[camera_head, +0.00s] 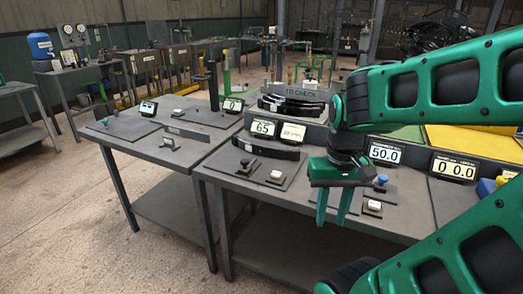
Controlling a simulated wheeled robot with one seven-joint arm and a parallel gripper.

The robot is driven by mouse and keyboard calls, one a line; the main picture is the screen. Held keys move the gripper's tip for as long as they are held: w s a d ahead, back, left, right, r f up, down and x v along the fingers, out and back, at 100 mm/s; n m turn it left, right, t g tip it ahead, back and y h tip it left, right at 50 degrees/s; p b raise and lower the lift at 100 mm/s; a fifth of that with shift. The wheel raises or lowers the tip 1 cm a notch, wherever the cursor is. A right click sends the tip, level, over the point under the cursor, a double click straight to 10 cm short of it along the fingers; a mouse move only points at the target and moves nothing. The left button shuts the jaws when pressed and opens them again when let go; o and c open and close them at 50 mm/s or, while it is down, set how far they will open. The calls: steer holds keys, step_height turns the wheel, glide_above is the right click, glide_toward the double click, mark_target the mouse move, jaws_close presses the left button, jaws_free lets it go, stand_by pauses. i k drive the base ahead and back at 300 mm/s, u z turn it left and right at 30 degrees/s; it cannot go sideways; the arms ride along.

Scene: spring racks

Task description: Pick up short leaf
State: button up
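A dark curved leaf (265,148) lies at the back of the near table, below a display reading 65. Several more dark curved leaves (292,104) are stacked by a sign reading "TO CHECK". I cannot tell for sure which leaf is the short one. My gripper (332,217) points down over the front of the near table, right of and nearer than the single leaf. Its two green fingers are apart with nothing between them. My arm covers part of the table's right side.
The near table (245,183) carries dark plates with small fixtures, including a white-topped block (275,176) and a blue knob (381,181). Displays (385,153) line its back. A second table (150,150) adjoins on the left. A yellow surface (475,142) is at right. Open floor (75,220) lies left.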

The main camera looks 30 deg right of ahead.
mark_target(293, 155)
steer(key=i, duration=0.9)
